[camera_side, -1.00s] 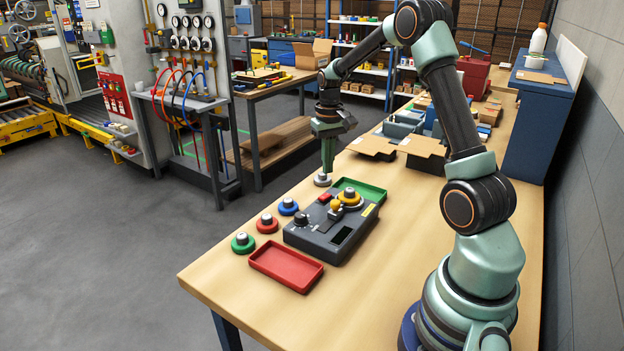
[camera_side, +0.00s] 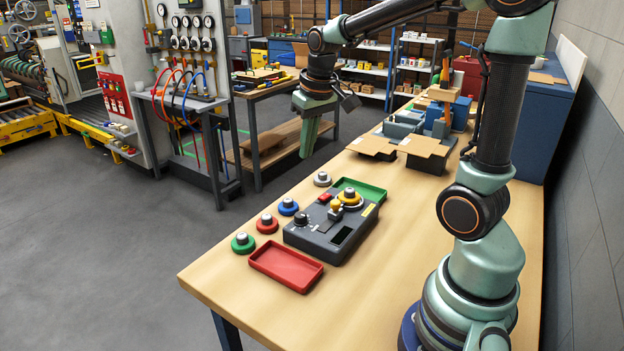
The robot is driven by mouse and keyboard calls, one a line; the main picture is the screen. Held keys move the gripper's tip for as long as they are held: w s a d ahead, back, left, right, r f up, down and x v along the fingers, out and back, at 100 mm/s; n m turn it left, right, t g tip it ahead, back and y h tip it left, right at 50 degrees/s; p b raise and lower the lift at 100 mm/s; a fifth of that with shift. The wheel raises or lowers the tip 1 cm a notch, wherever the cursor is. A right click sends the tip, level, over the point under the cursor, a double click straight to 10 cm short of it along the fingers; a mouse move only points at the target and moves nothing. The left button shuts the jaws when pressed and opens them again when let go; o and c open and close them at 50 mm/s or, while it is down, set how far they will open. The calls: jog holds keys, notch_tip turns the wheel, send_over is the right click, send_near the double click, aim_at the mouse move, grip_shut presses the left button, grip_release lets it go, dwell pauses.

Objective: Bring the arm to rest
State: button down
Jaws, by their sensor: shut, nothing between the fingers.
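My gripper (camera_side: 307,152) is shut and empty. It hangs in the air above and beyond the table's left edge, its fingers pointing down and slightly to the left. Below it on the table stands a small white-grey round piece (camera_side: 322,179), clear of the fingers. My arm reaches up and to the left from its base at the table's right side.
On the table (camera_side: 380,270) are a dark control box (camera_side: 318,241) with a yellow round piece (camera_side: 350,197), a red tray (camera_side: 286,267), a green tray (camera_side: 372,191), and blue (camera_side: 288,206), red (camera_side: 267,223) and green (camera_side: 243,243) round pieces. Open cartons (camera_side: 425,147) stand behind.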

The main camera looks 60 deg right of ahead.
jog(key=s+a+r+n+t, duration=0.2)
jog(key=s+a+n+t, duration=0.1)
jog(key=s+a, duration=0.5)
jog(key=shift+s+a+y, duration=0.25)
jog(key=shift+a+y, duration=0.15)
jog(key=shift+a, duration=1.05)
